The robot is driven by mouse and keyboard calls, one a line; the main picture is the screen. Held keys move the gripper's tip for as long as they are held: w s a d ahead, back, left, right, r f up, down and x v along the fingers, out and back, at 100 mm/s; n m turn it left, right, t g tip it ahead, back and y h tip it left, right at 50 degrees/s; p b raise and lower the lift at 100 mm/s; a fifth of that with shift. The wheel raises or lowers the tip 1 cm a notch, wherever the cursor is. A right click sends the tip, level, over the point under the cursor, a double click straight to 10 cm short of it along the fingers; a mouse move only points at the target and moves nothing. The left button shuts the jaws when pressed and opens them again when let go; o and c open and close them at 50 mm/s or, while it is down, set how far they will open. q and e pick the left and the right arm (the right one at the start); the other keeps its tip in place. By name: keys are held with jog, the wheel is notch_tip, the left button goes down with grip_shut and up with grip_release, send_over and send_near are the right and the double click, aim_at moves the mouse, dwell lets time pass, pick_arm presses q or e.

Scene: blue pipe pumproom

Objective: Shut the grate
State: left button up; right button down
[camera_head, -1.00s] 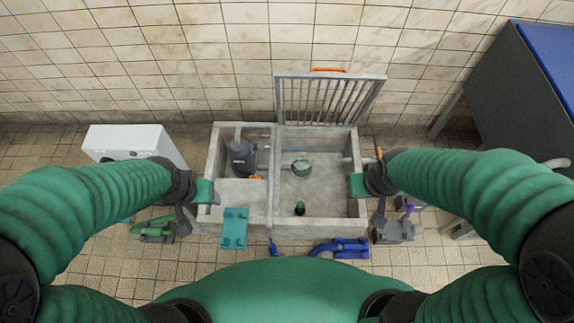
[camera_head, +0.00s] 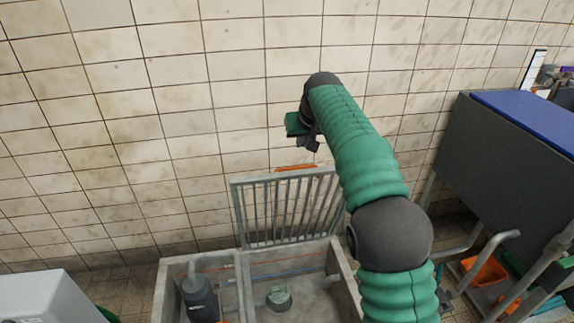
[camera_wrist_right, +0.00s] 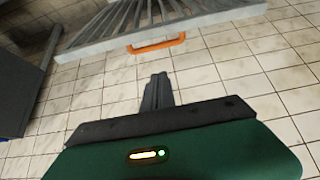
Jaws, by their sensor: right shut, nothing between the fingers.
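The grate (camera_head: 286,207) is a grey metal frame with bars. It stands open, raised at the back edge of the concrete pit (camera_head: 245,262). Its orange handle (camera_head: 296,168) is on the top edge and faces the tiled wall. My right gripper (camera_head: 312,145) is raised above the grate's top edge, near the wall, apart from the handle. In the right wrist view the shut fingers (camera_wrist_right: 157,92) point toward the orange handle (camera_wrist_right: 156,46), with the grate bars (camera_wrist_right: 150,18) beyond. Nothing is held. My left gripper is out of the head view.
A dark cabinet with a blue top (camera_head: 530,120) stands at the right, with pipes and an orange bin (camera_head: 483,274) below it. A white box (camera_head: 50,298) is at the lower left. The pit holds a dark pump (camera_head: 200,300) and a round greenish part (camera_head: 279,297).

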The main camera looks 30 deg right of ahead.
jog(key=f+b, duration=0.2)
jog(key=f, duration=0.1)
jog(key=w+f+b, duration=0.1)
jog(key=f+b, duration=0.1)
jog(key=f, duration=0.1)
jog(key=w+f+b, duration=0.1)
jog(key=f+b, duration=0.1)
jog(key=f, duration=0.1)
jog(key=shift+d, duration=0.25)
jog(key=shift+s+a, duration=0.1)
jog(key=shift+s, duration=0.15)
jog(key=shift+r, duration=0.1)
